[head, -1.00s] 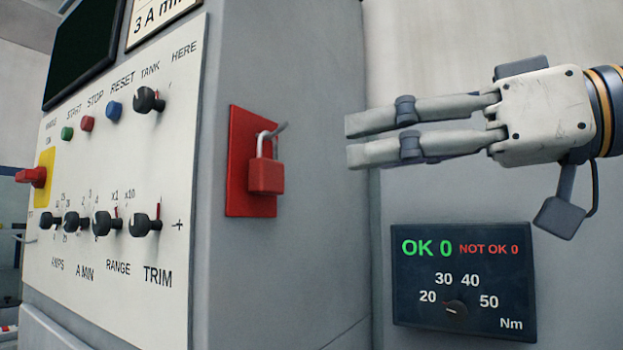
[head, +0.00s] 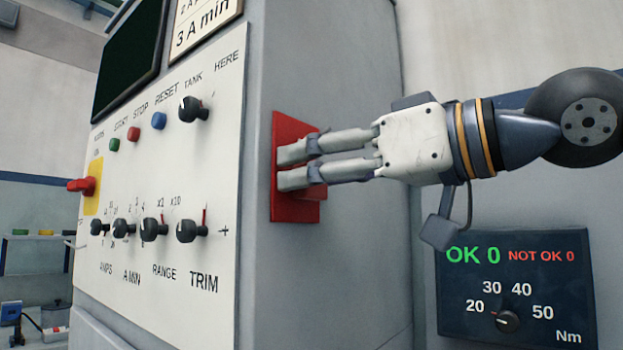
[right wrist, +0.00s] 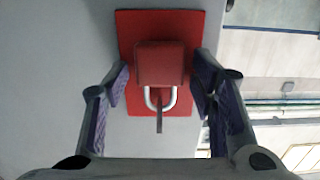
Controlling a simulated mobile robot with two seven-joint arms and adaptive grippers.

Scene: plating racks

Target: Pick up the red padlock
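The red padlock (right wrist: 160,65) hangs by its silver shackle on a dark hook (right wrist: 159,122) of a red backing plate (right wrist: 128,25). In the head view the plate (head: 285,213) is on the grey side of the cabinet, and the fingers hide most of the padlock; a red part of it (head: 314,193) shows below them. My right gripper (head: 283,167) is in front of the plate. In the right wrist view its fingers are open, one on each side of the padlock, with visible gaps to it. My left gripper is not in view.
The cabinet's control panel (head: 140,262) with knobs and buttons is left of the plate. A dark torque display (head: 515,275) is at the lower right, below my right arm. The cabinet side below the plate is clear.

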